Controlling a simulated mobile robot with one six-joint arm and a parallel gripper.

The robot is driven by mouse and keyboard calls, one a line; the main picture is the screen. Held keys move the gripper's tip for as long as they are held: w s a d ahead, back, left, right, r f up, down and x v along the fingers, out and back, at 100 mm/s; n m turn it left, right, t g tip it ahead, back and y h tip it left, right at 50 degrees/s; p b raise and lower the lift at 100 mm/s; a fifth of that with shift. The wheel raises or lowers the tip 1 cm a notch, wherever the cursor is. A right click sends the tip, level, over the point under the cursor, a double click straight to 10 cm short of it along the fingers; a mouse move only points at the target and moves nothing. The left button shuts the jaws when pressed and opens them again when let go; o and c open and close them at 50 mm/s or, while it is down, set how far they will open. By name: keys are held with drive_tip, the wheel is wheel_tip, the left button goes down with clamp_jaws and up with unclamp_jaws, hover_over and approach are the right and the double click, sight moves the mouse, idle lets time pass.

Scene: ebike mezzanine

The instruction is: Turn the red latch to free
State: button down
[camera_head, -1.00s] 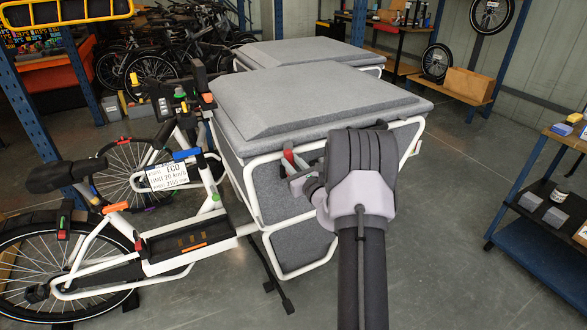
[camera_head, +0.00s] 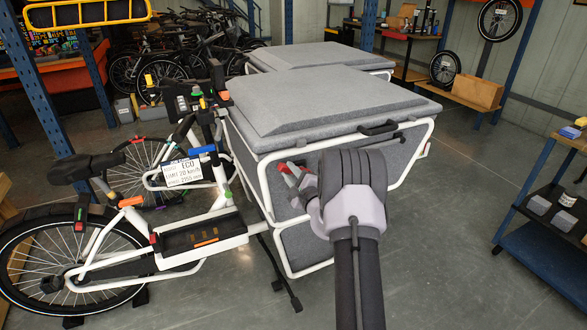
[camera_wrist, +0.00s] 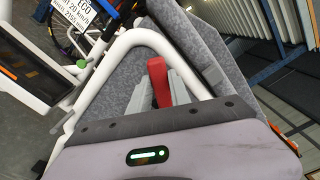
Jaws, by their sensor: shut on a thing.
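The red latch (camera_head: 286,169) is on the side of the grey felt cargo box (camera_head: 270,200), just under its lid. In the wrist view the red latch (camera_wrist: 158,82) stands up between my grey jaws. My gripper (camera_head: 300,180) reaches it from the right and is shut on it. In the wrist view my gripper (camera_wrist: 160,97) hides the latch's lower part and mount. In the head view my wrist covers part of the box side.
The white frame tube (camera_head: 265,185) runs around the box close to my gripper. A black handle (camera_head: 377,128) sits at the lid's edge. The white bike (camera_head: 130,240) stands at left, a shelf (camera_head: 550,210) at right. Grey floor is open between box and shelf.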

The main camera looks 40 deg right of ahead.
drive_tip(key=shift+a+f+n, duration=0.25)
drive_tip(key=shift+f+n, duration=0.65)
drive_tip(key=shift+n, duration=0.5)
drive_tip(key=shift+a+f+n, duration=0.2)
drive_tip(key=shift+f+n, duration=0.7)
drive_tip(key=shift+n, duration=0.5)
drive_tip(key=c, duration=1.2)
unclamp_jaws()
drive_tip(key=p+v, duration=0.3)
drive_tip(key=v, duration=1.4)
drive_tip(key=shift+a+p, duration=0.15)
drive_tip(key=shift+p, duration=0.25)
drive_tip(key=shift+s, duration=0.1)
